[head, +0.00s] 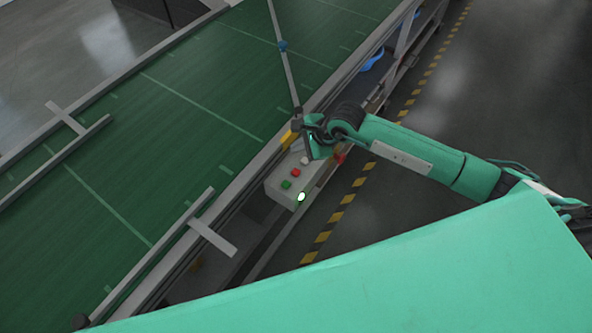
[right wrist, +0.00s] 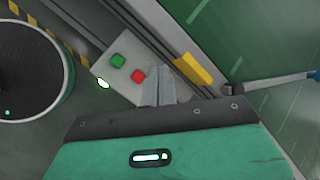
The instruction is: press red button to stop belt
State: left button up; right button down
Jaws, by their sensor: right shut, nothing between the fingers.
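A pale grey control box (head: 279,195) is fixed beside the belt. On it are a red button (head: 296,172), a green button (head: 286,184), a white button (head: 304,160) and a lit lamp (head: 301,196). My right gripper (head: 312,152) is over the far end of the box. In the right wrist view the shut, empty fingers (right wrist: 158,82) are just right of the red button (right wrist: 138,76), with the green button (right wrist: 118,60) farther left. I cannot tell if the fingers touch the box. My left gripper is not in view.
The green conveyor belt (head: 180,110) runs along the box, edged by a metal rail. A yellow part (right wrist: 193,68) and a thin post (head: 289,75) stand near the box. A red item (head: 339,157) lies behind my gripper. Striped floor tape (head: 335,217) borders clear floor.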

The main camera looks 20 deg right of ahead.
jog(key=shift+f, duration=0.15)
jog(key=b, duration=0.4)
send_over(298, 172)
notch_tip(298, 172, down, 7)
jog(key=shift+f, duration=0.1)
jog(key=shift+f+b, duration=0.7)
jog(key=shift+b, duration=0.1)
dwell(1.4)
jog(key=shift+f+b, duration=0.4)
jog(key=shift+b, duration=0.2)
jog(key=shift+f+b, duration=0.4)
jog(key=shift+b, duration=0.1)
dwell(0.5)
jog(key=shift+r, duration=0.15)
jog(key=shift+r+p, duration=0.3)
jog(key=shift+r, duration=0.4)
